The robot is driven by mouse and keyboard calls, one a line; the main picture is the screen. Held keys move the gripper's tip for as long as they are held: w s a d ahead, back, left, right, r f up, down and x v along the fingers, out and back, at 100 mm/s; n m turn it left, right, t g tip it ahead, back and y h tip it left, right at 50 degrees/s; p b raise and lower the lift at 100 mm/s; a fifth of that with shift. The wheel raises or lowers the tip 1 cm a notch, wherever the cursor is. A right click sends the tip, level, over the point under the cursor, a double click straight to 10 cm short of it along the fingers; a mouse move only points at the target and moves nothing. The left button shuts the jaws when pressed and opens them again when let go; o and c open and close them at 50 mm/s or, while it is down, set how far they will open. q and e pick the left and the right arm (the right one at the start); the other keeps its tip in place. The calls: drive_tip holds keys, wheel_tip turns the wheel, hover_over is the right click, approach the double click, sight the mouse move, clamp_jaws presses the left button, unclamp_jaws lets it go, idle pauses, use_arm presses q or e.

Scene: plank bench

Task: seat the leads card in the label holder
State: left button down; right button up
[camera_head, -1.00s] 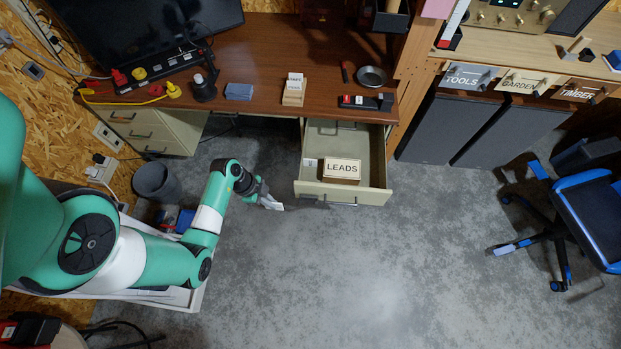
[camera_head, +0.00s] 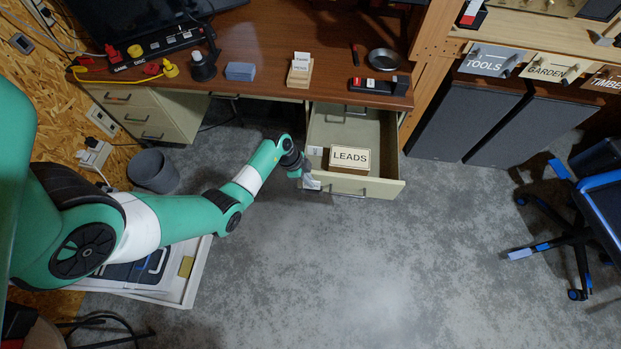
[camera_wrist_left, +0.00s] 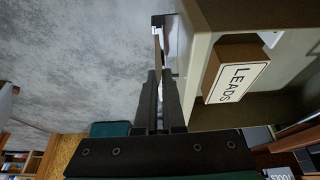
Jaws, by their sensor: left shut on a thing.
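The open cream drawer (camera_head: 385,188) holds a brown box with a white LEADS sign (camera_head: 350,157). The sign also shows in the wrist view (camera_wrist_left: 240,83). My left gripper (camera_head: 308,176) is at the left end of the drawer front, just outside it. In the wrist view the left gripper (camera_wrist_left: 158,75) is shut on a thin card (camera_wrist_left: 158,50), seen nearly edge-on beside the drawer front. Its lettering cannot be read. A dark bracket-like piece (camera_wrist_left: 159,20), perhaps the label holder, shows at the card's far end; whether they touch cannot be told. My right gripper is not in view.
The brown desk top (camera_head: 270,45) carries a card stand (camera_head: 300,71), a blue block (camera_head: 240,71) and a round metal dish (camera_head: 384,60). A grey bin (camera_head: 153,171) stands at left. A blue-trimmed chair (camera_head: 590,215) is at right. The floor before the drawer is clear.

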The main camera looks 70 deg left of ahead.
sight(311, 192)
use_arm(q)
wheel_tip(311, 192, down, 4)
drive_tip(key=shift+w+r+b, duration=0.1)
drive_tip(key=shift+w+b, duration=0.05)
drive_tip(key=shift+b, duration=1.1)
drive_tip(key=shift+r, duration=0.1)
drive_tip(key=c, duration=1.3)
unclamp_jaws()
drive_tip(key=p+v, duration=0.7)
drive_tip(key=v, duration=0.5)
drive_tip(key=shift+p, duration=0.4)
drive_tip(key=shift+a, duration=0.1)
